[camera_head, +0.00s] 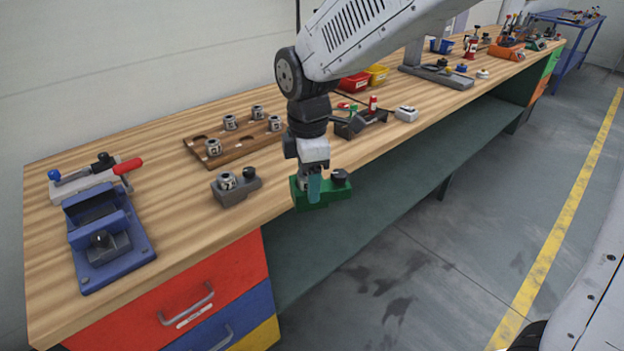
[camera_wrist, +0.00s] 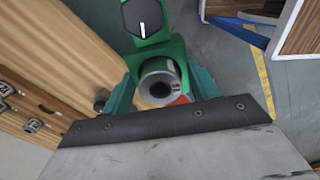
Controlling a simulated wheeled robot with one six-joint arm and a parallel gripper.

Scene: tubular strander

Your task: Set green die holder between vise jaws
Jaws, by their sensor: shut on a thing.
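The green die holder (camera_head: 324,193) is held in my gripper (camera_head: 312,187), in front of the bench's front edge. It has a black knob at its right end. In the wrist view the green die holder (camera_wrist: 152,55) shows its metal die socket between my gripper's fingers (camera_wrist: 161,92), with the black knob above. My gripper is shut on it. The blue vise (camera_head: 108,240) stands on the bench at the left.
A grey die holder (camera_head: 236,186) stands on the bench between my gripper and the vise. A wooden tray (camera_head: 236,145) with several dies is behind it. A toggle clamp with a red handle (camera_head: 128,166) is behind the vise. Drawers (camera_head: 191,306) are below the bench front.

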